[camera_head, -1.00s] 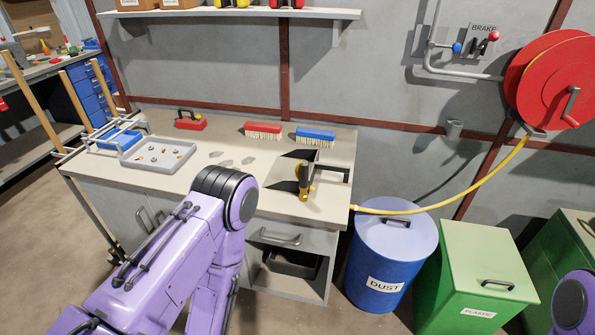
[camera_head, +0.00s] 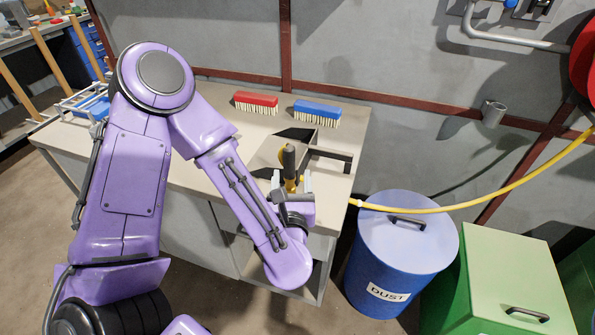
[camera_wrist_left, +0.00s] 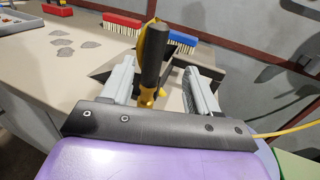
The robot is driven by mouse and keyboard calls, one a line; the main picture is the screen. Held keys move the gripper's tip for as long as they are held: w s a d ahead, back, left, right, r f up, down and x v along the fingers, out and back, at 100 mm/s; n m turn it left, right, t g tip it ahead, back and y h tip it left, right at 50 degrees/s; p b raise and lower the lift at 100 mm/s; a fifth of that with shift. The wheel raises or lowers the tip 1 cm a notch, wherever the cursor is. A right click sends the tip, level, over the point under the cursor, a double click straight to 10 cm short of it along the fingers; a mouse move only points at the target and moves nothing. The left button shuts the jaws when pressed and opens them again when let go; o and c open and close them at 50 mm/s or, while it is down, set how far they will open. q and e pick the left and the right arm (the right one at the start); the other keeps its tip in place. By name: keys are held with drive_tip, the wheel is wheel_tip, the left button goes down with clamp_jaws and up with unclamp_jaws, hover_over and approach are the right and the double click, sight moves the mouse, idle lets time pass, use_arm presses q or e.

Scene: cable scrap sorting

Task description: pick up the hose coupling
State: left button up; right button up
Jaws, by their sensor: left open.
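A yellow hose (camera_head: 470,201) runs down from the right and ends in a small yellow end piece (camera_head: 355,202) at the workbench's right front edge. My left gripper (camera_head: 292,184) is open and empty, at the bench's front edge, left of the hose end. A yellow tool with a black handle (camera_wrist_left: 152,58) shows between its fingers (camera_wrist_left: 158,88); I cannot tell whether they touch. My right gripper is out of view.
A red brush (camera_head: 256,102) and a blue brush (camera_head: 317,113) lie at the back of the workbench (camera_head: 235,150). A blue dust drum (camera_head: 385,265) and a green bin (camera_head: 510,270) stand right of it. A wall holder (camera_head: 493,113) is above.

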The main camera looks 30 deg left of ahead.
sight(288, 161)
use_arm(q)
drive_tip(key=b, duration=0.1)
drive_tip(key=a+f+b, duration=0.1)
drive_tip(key=b, duration=0.1)
drive_tip(key=shift+w+a, duration=0.15)
drive_tip(key=shift+w, duration=0.2)
drive_tip(key=p+x, duration=0.1)
drive_tip(key=x, duration=0.1)
drive_tip(key=r+x, duration=0.1)
drive_tip(key=x, duration=0.2)
drive_tip(key=p+x, duration=0.1)
drive_tip(key=x, duration=0.1)
drive_tip(key=shift+w+a+r+p, duration=0.2)
drive_tip(key=shift+a+r+p, duration=0.05)
drive_tip(key=shift+p, duration=0.1)
drive_tip(key=shift+w+a+f, duration=0.15)
drive_tip(key=shift+w, duration=0.2)
clamp_jaws()
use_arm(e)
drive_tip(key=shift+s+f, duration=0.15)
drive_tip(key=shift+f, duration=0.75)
